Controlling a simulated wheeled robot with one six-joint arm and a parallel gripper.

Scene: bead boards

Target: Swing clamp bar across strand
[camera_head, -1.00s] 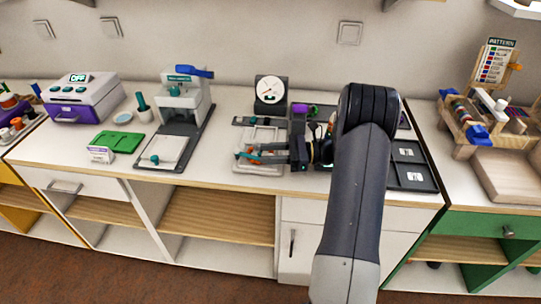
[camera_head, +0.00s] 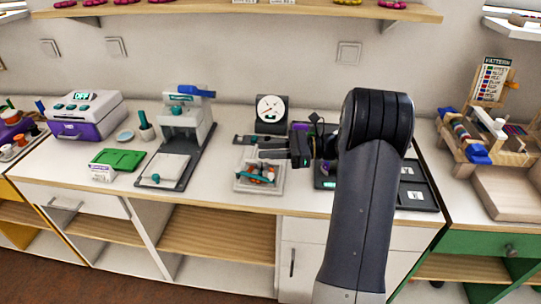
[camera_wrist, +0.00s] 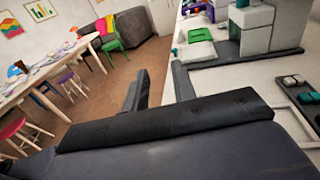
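A small pale tray (camera_head: 241,187) stands on the bench in front of the dial gauge in the head view. A teal bar (camera_head: 254,178) lies at a slant across it, beside small orange-red pieces (camera_head: 268,171). Whether the bar crosses a strand is too small to tell. My gripper (camera_head: 268,150) points left, above the tray's back part and apart from the teal bar. In the wrist view its two fingers (camera_wrist: 160,72) stand apart with nothing between them.
A white press (camera_head: 183,122) with a blue handle stands left of the tray. The dial gauge (camera_head: 271,110) stands behind it. A dark tray (camera_head: 416,197) lies right, partly behind my arm. A green pad (camera_head: 118,158) lies left. Bare bench shows between press and tray.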

